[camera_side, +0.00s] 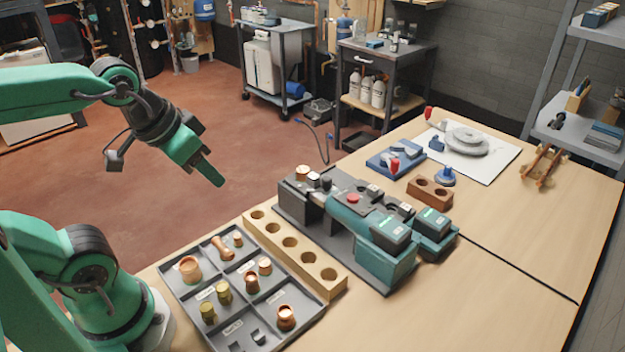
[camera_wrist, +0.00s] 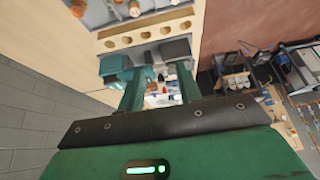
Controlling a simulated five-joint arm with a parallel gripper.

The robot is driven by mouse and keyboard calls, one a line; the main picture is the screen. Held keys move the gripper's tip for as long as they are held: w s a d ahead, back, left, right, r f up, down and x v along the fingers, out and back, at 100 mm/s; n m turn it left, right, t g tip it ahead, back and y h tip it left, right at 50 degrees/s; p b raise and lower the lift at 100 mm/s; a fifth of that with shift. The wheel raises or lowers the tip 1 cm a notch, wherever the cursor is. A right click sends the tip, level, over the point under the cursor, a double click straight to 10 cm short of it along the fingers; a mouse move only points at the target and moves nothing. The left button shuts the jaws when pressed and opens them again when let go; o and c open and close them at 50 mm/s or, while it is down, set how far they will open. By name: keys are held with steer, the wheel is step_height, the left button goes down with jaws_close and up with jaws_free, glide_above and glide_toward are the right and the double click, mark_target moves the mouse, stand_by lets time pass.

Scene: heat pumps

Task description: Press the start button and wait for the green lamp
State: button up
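The dark and teal test station (camera_side: 350,215) stands on the table, with several small round controls on top. A red round button (camera_side: 353,198) shows on it; I cannot tell which control is the start button. No lit green lamp is clear on the station. My gripper (camera_side: 218,182) hangs in the air to the left of the station and above it, touching nothing. In the wrist view the two green fingers (camera_wrist: 160,95) are apart with nothing between them, and part of the station (camera_wrist: 145,62) shows beyond them.
A grey tray (camera_side: 222,343) with copper and brass fittings lies at the front left of the table. A wooden block with holes (camera_side: 295,255) lies between tray and station. Behind stand a brown block (camera_side: 429,192) and a blue tray (camera_side: 395,160). The front right tabletop is clear.

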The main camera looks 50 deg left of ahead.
jaws_close()
stand_by(1.4)
